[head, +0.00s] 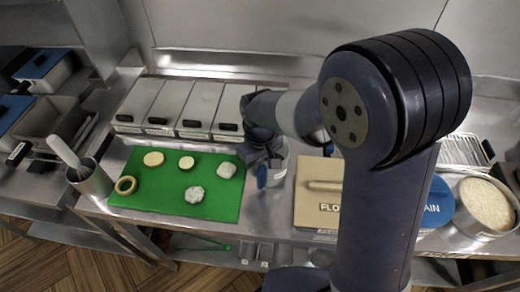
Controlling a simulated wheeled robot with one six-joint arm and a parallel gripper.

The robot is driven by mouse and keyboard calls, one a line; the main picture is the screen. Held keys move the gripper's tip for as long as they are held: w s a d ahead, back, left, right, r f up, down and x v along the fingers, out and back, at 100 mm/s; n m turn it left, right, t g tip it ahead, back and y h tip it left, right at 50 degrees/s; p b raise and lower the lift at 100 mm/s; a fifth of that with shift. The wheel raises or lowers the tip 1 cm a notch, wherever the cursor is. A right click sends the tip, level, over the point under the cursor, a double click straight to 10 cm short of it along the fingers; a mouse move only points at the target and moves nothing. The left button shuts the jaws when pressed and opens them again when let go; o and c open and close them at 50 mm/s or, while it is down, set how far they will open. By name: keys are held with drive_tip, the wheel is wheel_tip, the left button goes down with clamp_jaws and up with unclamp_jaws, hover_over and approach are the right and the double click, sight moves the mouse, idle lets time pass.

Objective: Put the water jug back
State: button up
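A blue fingertip shows against the jug's left edge. My wrist and arm hide the jug's upper left part and its handle, if it has one. I cannot tell whether the fingers hold the jug or are only beside it.
A green board (152,197) with dough pieces, rounds and a ring lies left. A metal cup (95,181) holds a utensil. Lidded steel bins (165,110) line the back.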

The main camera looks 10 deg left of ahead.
wheel_tip(320, 180, up, 11)
drive_tip(key=shift+f+b, duration=0.1)
drive_tip(key=shift+b, duration=0.25)
drive_tip(key=shift+s+a, duration=0.1)
idle(0.5)
